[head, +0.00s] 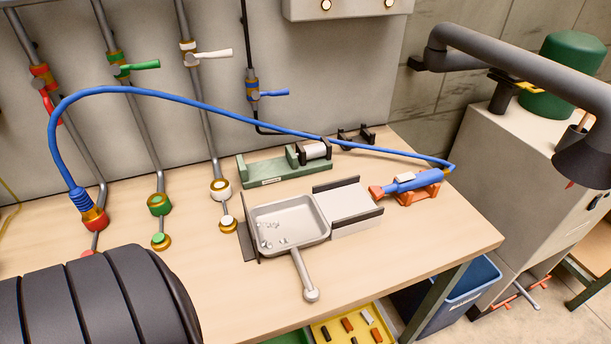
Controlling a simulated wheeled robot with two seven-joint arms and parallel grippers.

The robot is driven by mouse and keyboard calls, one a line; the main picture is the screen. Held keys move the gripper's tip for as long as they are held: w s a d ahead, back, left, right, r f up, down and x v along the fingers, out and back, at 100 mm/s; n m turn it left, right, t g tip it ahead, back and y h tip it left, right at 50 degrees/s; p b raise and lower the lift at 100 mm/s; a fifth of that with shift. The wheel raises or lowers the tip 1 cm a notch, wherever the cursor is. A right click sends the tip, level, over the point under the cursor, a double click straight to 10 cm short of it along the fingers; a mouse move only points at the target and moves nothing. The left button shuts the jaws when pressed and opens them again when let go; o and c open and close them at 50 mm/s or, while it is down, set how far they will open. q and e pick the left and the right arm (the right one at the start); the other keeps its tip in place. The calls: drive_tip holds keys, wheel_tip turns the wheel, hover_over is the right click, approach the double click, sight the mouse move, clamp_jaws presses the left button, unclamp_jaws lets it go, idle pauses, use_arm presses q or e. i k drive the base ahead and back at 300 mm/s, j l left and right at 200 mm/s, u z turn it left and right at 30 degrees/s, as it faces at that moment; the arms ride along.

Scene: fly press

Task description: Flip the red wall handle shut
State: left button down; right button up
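The red wall handle (49,106) is at the far left of the head view, on a red-and-brass valve (41,74) on a slanting grey pipe. The handle points down, roughly along its pipe, and the blue hose passes close to its lower end. Neither of my grippers shows in this view.
The green handle (146,65), white handle (215,55) and blue handle (275,93) point right, across their pipes. The blue hose (190,101) arches from a red pipe fitting (95,219) to a blue tool (410,182). A metal pan (326,220) sits mid-bench.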

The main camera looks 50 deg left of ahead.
sight(38, 83)
drive_tip(key=u, duration=0.45)
drive_tip(key=k+u, duration=0.1)
drive_tip(key=u, duration=1.3)
drive_tip(key=k+j+u, duration=0.1)
drive_tip(key=u, duration=0.35)
drive_tip(key=j+u, duration=0.1)
drive_tip(key=u, duration=0.35)
drive_tip(key=i+j+u, duration=0.2)
drive_tip(key=j, duration=0.3)
drive_tip(key=k, duration=0.1)
